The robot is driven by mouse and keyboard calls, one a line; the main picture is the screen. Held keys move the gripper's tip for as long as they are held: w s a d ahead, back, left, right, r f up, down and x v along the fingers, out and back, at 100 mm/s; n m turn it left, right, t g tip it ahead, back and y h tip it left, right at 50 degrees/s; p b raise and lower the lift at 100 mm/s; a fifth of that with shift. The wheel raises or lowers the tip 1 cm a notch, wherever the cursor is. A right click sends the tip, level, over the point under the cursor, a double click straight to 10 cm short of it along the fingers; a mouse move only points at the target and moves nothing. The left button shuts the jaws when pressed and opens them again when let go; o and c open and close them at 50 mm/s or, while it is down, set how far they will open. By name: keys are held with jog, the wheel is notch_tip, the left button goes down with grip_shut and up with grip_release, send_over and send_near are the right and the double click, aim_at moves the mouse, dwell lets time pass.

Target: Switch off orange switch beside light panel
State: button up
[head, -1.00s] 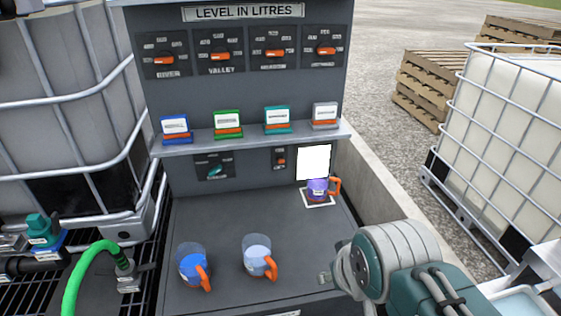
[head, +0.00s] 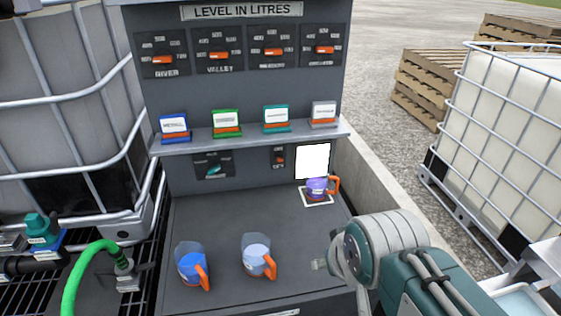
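The small orange switch (head: 280,159) sits on a dark plate on the grey cabinet's lower front, just left of the light panel. The light panel (head: 312,161) is a bright white lit square. A jug with purple contents and an orange handle (head: 317,188) stands on a white-outlined square in front of the panel. My arm reaches in from the lower right, low over the counter and well short of the switch.
A shelf (head: 250,137) with several coloured label holders juts out above the switch. A teal knob (head: 213,170) is to its left.

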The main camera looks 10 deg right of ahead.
jog(key=w+f+t, duration=0.3)
jog(key=w+t, duration=0.3)
jog(key=w, duration=1.7)
jog(key=t, duration=0.6)
send_near(280, 158)
jog(key=w, duration=1)
jog(key=shift+f, duration=0.3)
jog(key=shift+s, duration=0.1)
grip_shut()
